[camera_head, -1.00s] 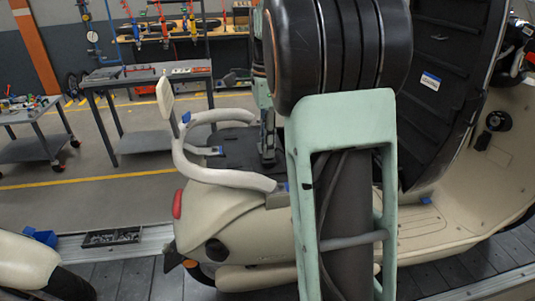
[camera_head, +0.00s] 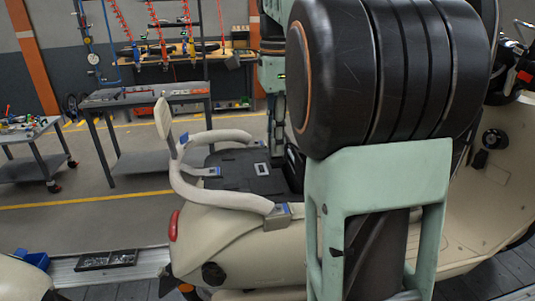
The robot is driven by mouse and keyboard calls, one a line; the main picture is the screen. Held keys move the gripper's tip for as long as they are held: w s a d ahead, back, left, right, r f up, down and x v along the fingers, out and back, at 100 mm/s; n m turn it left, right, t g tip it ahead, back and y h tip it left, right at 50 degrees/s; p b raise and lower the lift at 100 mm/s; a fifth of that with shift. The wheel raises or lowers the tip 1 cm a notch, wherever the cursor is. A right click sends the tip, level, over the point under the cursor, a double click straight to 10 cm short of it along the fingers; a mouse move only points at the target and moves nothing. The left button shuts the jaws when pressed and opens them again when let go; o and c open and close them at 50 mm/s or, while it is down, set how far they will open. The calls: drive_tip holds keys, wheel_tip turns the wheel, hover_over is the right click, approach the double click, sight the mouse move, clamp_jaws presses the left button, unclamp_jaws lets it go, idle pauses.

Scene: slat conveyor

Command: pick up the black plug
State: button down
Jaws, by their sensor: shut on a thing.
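My gripper (camera_head: 278,135) shows only in part, left of my large black arm joint. It hangs over the black panel (camera_head: 232,178) of the cream scooter (camera_head: 230,220). Its narrow fingers point down and are shut on the black plug. The plug itself cannot be told apart from the dark parts around the fingertips. A small light rectangular patch (camera_head: 262,169) shows on the panel, just left of and below the fingers.
A cream rail (camera_head: 215,193) curves around the panel's left side. A blue bin (camera_head: 33,260) and a black tray of small parts (camera_head: 106,260) lie at the lower left. Grey worktables (camera_head: 145,97) stand behind. My arm blocks much of the right half.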

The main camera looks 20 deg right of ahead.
drive_tip(key=s+r+m+p, duration=0.1)
drive_tip(key=s+r+m, duration=0.2)
drive_tip(key=s+m, duration=0.5)
drive_tip(key=m, duration=0.9)
drive_tip(key=shift+s+d+r+p, duration=0.25)
drive_tip(key=shift+s+r+p, duration=0.1)
drive_tip(key=shift+m, duration=0.5)
idle(0.4)
